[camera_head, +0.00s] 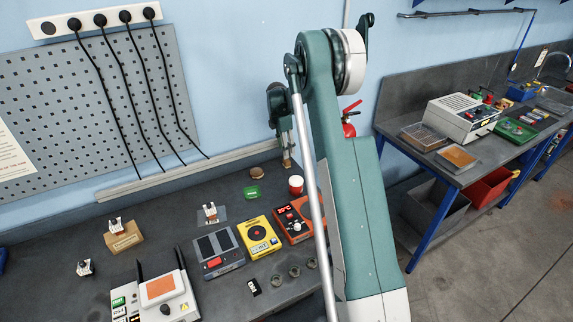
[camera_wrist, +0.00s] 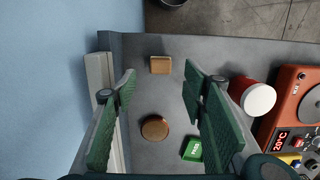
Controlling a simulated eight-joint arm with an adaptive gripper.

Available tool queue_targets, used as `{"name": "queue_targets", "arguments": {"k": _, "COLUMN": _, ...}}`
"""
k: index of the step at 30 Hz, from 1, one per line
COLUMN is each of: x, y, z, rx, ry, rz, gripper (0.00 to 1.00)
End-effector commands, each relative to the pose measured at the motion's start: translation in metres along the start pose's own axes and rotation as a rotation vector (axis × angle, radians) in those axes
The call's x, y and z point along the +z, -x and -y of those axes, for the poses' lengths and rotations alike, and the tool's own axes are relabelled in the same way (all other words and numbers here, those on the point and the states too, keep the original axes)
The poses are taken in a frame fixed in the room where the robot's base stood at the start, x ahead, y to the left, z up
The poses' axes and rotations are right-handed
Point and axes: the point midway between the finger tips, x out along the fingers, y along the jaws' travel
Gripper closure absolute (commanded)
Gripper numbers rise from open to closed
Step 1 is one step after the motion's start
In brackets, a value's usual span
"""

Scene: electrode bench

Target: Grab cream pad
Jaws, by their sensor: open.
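My gripper (camera_wrist: 158,100) is open, with its two green ribbed fingers spread apart in the wrist view and nothing held between them. Two tan things show in the gap, and I cannot tell for sure which is the cream pad. A small rectangular tan block (camera_wrist: 160,65) lies on the dark bench beyond the fingers. A round brown-tan pad (camera_wrist: 155,128) lies nearer the bottom of that view. The round one also shows in the head view (camera_head: 257,173), left of my gripper (camera_head: 287,155), which hangs over the back of the bench.
A green box (camera_wrist: 192,149) lies beside the right finger. A red cup with a white top (camera_wrist: 259,99) and an orange device (camera_head: 293,219) stand to the right. The wall and a pale rail (camera_wrist: 104,75) border the bench at left in the wrist view.

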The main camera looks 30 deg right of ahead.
Motion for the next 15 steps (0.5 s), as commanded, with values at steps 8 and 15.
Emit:
{"name": "queue_targets", "arguments": {"k": 8, "x": 0.000, "y": -0.001, "z": 0.000, "rx": 0.000, "ry": 0.000, "rz": 0.000, "gripper": 0.57}}
{"name": "queue_targets", "arguments": {"k": 15, "x": 0.000, "y": -0.017, "z": 0.000, "rx": 0.000, "ry": -0.001, "rz": 0.000, "gripper": 0.57}}
